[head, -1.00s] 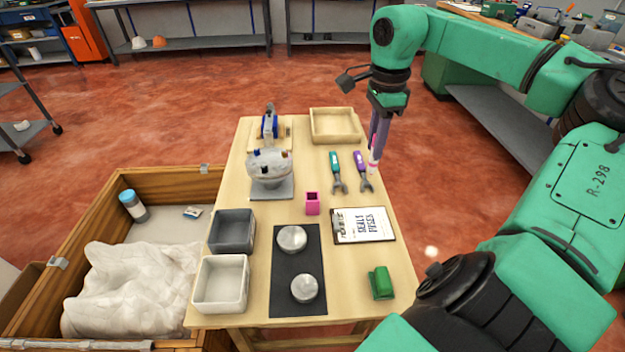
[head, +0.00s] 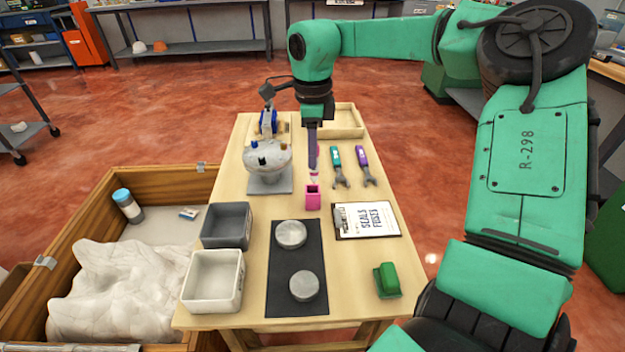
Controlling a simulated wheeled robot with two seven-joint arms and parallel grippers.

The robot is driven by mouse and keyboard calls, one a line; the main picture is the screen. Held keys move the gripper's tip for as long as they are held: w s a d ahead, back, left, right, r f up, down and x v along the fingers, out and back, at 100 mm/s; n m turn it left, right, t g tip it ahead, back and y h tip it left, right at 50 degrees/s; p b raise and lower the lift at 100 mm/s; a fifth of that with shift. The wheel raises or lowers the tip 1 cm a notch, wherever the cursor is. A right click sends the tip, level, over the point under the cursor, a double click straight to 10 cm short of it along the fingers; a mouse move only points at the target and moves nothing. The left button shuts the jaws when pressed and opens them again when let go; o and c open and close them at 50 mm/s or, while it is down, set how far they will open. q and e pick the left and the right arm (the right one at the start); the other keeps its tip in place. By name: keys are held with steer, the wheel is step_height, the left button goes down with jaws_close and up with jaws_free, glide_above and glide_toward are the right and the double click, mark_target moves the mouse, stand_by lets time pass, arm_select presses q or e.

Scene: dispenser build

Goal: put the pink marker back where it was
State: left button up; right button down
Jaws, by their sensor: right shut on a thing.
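The pink marker (head: 314,176) is in my right gripper (head: 314,160), which is shut on it. The marker hangs upright with its lower end just above or at the mouth of the pink cup (head: 313,198); I cannot tell whether the tip is inside. The pink cup stands on the table (head: 262,215) near its middle. The gripper hides most of the marker's upper part. My left gripper is not in view.
A round-topped stand (head: 267,160) is close left of the cup. Teal (head: 337,165) and purple (head: 364,165) tools lie to the right. A clipboard (head: 366,221), a dark mat (head: 280,268) and grey (head: 226,226) and white (head: 212,281) bins are nearer. A wooden tray (head: 350,121) is behind.

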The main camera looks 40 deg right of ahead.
mark_target(313, 181)
step_height(313, 181, down, 7)
steer(key=shift+r, duration=0.1)
steer(key=c, duration=0.7)
jaws_free()
step_height(313, 181, up, 12)
steer(key=shift+r, duration=0.1)
